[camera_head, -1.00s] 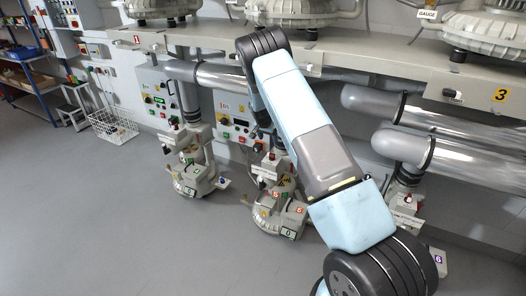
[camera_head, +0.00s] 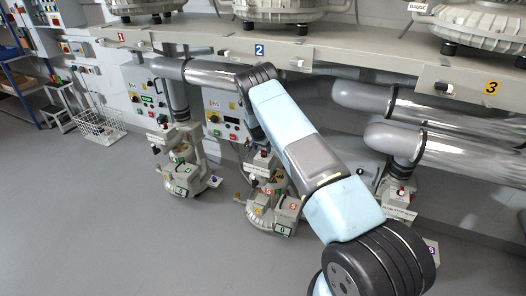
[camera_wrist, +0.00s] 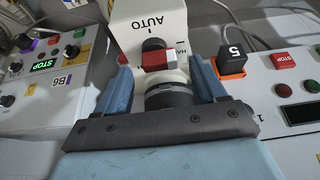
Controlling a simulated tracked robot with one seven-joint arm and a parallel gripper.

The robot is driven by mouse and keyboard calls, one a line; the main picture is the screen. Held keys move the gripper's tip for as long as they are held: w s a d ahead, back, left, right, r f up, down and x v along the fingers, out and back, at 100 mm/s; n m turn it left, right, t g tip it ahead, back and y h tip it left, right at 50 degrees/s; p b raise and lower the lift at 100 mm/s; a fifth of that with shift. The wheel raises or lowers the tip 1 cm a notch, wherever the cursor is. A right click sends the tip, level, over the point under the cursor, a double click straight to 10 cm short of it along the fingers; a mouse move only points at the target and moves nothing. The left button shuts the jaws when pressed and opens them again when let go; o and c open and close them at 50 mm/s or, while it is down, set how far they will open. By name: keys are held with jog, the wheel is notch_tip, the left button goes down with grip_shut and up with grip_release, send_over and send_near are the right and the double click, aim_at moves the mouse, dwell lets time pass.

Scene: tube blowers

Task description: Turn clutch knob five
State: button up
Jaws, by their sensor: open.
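In the wrist view, my gripper (camera_wrist: 158,68) is open, one blue finger on each side of a red, white and dark knob (camera_wrist: 158,58). The knob is in front of a white box (camera_wrist: 133,22) marked AUTO. I see no clear contact between fingers and knob. A black block marked 5 (camera_wrist: 233,58) on an orange base is just right of the right finger. I cannot tell which of these is clutch knob five. In the head view, my gripper is not clearly visible; my arm reaches toward the middle pump unit (camera_head: 270,200) and the wall panels.
A panel marked B6 (camera_wrist: 62,82) with a green STOP display is left of my gripper. A panel with red and green buttons (camera_wrist: 290,100) is at right. In the head view, large pipes (camera_head: 440,110) run at right, another pump unit (camera_head: 185,165) stands left.

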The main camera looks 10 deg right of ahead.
aim_at(263, 153)
jog(key=shift+x, duration=1.15)
jog(key=c, duration=1.1)
